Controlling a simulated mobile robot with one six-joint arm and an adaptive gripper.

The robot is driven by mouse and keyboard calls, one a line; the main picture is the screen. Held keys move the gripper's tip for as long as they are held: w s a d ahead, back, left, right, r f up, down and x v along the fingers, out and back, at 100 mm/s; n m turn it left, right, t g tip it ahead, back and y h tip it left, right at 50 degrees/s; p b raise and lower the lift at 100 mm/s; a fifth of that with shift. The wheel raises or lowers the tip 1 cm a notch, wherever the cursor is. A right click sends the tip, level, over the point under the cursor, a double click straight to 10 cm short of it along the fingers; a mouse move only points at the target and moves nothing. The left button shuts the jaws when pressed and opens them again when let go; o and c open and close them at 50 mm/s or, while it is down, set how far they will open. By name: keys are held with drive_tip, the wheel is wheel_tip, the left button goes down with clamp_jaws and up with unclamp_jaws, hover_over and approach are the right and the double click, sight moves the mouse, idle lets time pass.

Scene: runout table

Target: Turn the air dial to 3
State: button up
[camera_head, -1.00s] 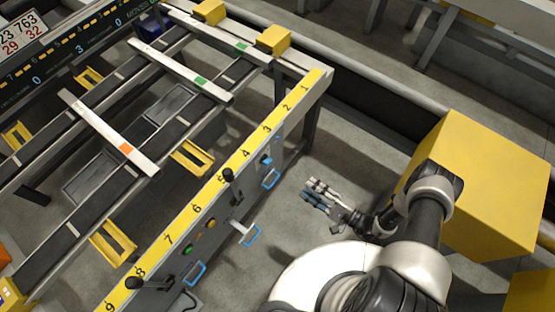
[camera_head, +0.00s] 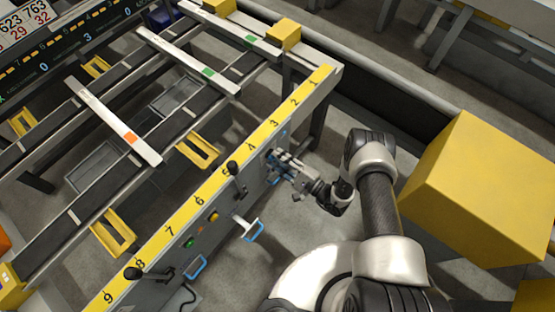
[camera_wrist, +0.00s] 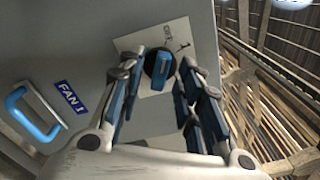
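In the wrist view a round black dial (camera_wrist: 160,66) with a blue grip bar sits on a pale square plate (camera_wrist: 178,32) on the grey panel. A "1" and other small marks show on the plate above the dial; the rest of its scale is hidden or unreadable. My gripper (camera_wrist: 162,76) is open, with one finger on each side of the dial. I cannot tell whether the fingers touch it. In the head view my gripper (camera_head: 281,161) is at the panel side below the yellow number strip, and it hides the dial there.
A blue handle (camera_wrist: 32,115) and a "FAN 1" label (camera_wrist: 71,97) are left of the dial. On the same side in the head view are a black lever (camera_head: 234,168), a blue handle (camera_head: 253,231) and a green button (camera_head: 190,243). A yellow block (camera_head: 485,190) stands at right.

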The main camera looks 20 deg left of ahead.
drive_tip(key=shift+w+a, duration=0.15)
drive_tip(key=shift+a, duration=0.2)
drive_tip(key=shift+c, duration=0.3)
clamp_jaws()
